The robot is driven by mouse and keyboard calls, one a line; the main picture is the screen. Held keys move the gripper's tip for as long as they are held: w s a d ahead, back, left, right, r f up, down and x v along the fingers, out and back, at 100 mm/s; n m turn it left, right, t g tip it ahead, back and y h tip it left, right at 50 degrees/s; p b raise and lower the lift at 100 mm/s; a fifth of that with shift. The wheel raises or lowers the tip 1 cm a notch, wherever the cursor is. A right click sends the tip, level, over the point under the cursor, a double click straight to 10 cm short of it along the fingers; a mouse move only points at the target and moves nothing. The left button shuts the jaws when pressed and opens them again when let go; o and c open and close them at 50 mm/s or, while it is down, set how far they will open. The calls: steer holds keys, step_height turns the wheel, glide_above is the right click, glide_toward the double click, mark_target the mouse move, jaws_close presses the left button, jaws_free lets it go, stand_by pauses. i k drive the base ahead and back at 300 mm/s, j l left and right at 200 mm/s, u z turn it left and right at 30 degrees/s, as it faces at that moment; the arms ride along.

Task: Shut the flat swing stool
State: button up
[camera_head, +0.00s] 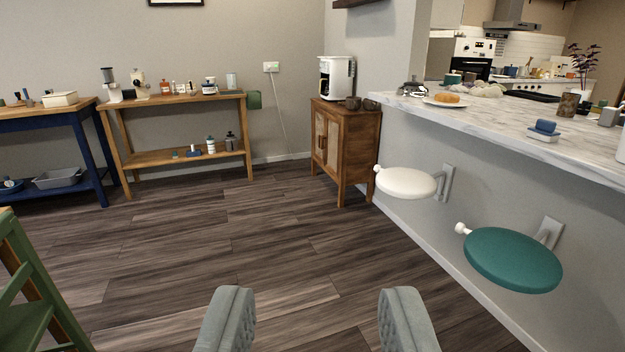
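Two flat round stools stick out from the grey counter wall on the right, each on a wall bracket. The white stool (407,183) is the farther one, with a small white knob at its left end. The teal stool (512,260) is nearer, also with a white knob on its left. Both seats lie level, swung out from the wall. I cannot tell which one the task names. My gripper (315,312) is at the bottom middle, its two grey fingers wide apart with only floor between them. It is left of both stools and touches neither.
The marble counter (480,118) overhangs the stools. A cane cabinet (343,148) with a coffee maker (335,77) stands at the back. A wooden console (180,158), a blue table (88,150) and a green chair (32,290) are on the left. The wooden floor (230,235) between is clear.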

mark_target(406, 182)
steer(key=i+j+u, duration=0.15)
steer(key=i+u, duration=0.2)
steer(key=i, duration=0.5)
steer(key=i+l+u, duration=0.1)
steer(key=i+u, duration=0.25)
steer(key=i, duration=0.5)
steer(key=i+u, duration=0.3)
steer(key=i, duration=0.25)
steer(key=i+l+u, duration=0.1)
steer(key=i+u, duration=0.15)
steer(key=i, duration=0.3)
steer(key=i+l+u, duration=0.3)
steer(key=i, duration=0.25)
steer(key=i+z, duration=0.15)
steer(key=z, duration=0.25)
steer(key=i+j+z, duration=0.1)
steer(key=z, duration=0.3)
steer(key=i+j+z, duration=0.15)
steer(key=z, duration=2.4)
